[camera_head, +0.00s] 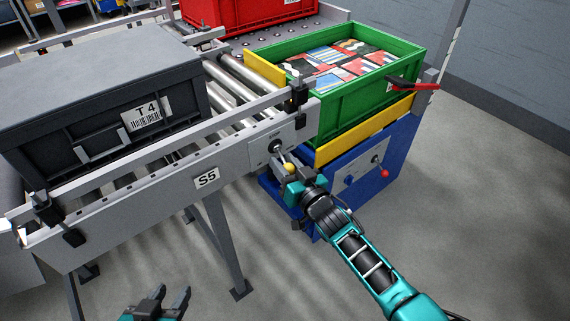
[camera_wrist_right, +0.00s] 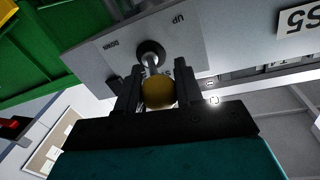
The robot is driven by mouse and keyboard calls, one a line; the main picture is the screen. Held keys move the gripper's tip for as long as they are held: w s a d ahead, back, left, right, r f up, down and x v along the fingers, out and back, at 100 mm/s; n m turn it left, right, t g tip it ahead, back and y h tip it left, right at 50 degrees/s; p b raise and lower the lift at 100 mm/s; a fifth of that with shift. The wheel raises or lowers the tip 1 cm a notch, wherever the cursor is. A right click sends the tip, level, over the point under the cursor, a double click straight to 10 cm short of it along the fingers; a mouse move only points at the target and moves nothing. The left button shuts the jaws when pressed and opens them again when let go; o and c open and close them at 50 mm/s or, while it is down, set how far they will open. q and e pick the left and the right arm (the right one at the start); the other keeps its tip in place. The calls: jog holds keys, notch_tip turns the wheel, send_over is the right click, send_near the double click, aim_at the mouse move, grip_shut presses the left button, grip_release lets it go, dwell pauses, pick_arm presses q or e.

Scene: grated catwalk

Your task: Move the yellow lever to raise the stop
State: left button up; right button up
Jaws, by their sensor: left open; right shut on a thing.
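The yellow lever knob (camera_head: 289,168) sits on a short shaft from a grey plate (camera_head: 283,140) on the conveyor's side rail. In the right wrist view, the yellow knob (camera_wrist_right: 158,92) is between my right gripper's fingers, below its round pivot; the plate (camera_wrist_right: 195,50) reads UP and DOWN. My right gripper (camera_head: 290,178) is shut on the yellow knob. My left gripper (camera_head: 170,300) is open and empty at the bottom, away from the conveyor. I cannot clearly make out the stop.
A dark grey crate labelled T4 (camera_head: 100,125) stands on the roller conveyor (camera_head: 235,80) at left. A red crate (camera_head: 240,15) stands behind. The floor in front is clear.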

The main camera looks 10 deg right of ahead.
pick_arm(q)
jog(key=shift+s, duration=0.1)
pick_arm(e)
jog(key=shift+w+a+r, duration=0.1)
jog(key=shift+r, duration=0.3)
jog(key=o, duration=0.7)
pick_arm(q)
jog(key=shift+s+d+f, duration=0.1)
jog(key=shift+s+f, duration=0.05)
pick_arm(e)
jog(key=o, duration=0.3)
jog(key=shift+f, duration=0.25)
jog(key=shift+s+d, duration=0.25)
jog(key=shift+s, duration=0.35)
pick_arm(q)
jog(key=shift+s+a+r+p, duration=0.1)
jog(key=shift+a+r+p, duration=0.45)
jog(key=shift+p, duration=0.6)
pick_arm(e)
jog(key=v, duration=1.1)
jog(key=shift+s+d, duration=0.1)
jog(key=shift+s, duration=0.25)
